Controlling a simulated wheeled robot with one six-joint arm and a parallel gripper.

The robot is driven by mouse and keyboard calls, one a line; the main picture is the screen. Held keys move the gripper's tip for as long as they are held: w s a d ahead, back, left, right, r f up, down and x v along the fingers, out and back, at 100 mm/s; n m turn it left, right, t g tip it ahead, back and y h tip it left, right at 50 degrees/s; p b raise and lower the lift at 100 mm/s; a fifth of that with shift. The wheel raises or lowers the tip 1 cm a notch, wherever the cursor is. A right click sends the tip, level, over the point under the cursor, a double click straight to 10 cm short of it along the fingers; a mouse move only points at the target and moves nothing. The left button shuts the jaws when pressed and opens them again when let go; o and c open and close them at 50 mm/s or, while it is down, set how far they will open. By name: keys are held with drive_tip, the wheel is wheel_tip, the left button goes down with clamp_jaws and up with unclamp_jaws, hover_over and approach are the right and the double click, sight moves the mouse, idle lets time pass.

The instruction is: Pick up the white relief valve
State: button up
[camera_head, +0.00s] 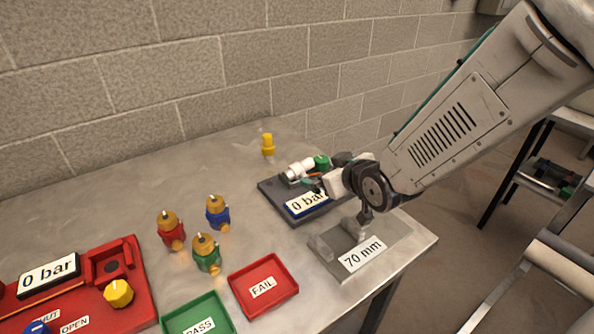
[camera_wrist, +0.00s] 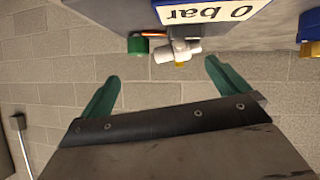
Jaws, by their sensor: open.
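The white relief valve (camera_head: 298,170) is a small white cylindrical fitting on the dark test stand (camera_head: 270,191) at the back right of the table. In the wrist view the white relief valve (camera_wrist: 178,52) shows upside down, with a brass-coloured end, beside a green part (camera_wrist: 138,47). My gripper (camera_head: 314,183) is close to the valve on its right, partly hiding the stand. In the wrist view my gripper (camera_wrist: 160,75) is open and empty. Its green fingers are spread wide, and the valve appears beyond them, between their tips and somewhat toward the right finger.
A "0 bar" display (camera_head: 307,202) fronts the stand. A "70 mm" metal block (camera_head: 335,262) stands below my arm. A yellow fitting (camera_head: 267,146) stands behind.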

sight(298, 164)
drive_tip(key=a, duration=0.1)
drive_tip(key=a+f+y, duration=0.1)
drive_tip(key=a+n+t, duration=0.1)
drive_tip(key=shift+w+a+f+y, duration=0.15)
drive_tip(key=shift+w+a+y, duration=0.15)
drive_tip(key=shift+w, duration=0.05)
drive_tip(key=x, duration=0.5)
drive_tip(key=r+x, duration=0.1)
drive_tip(key=x, duration=0.1)
drive_tip(key=shift+w+a+f, duration=0.1)
drive_tip(key=shift+w+a, duration=0.1)
drive_tip(key=shift+w, duration=0.25)
drive_tip(key=c, duration=1.3)
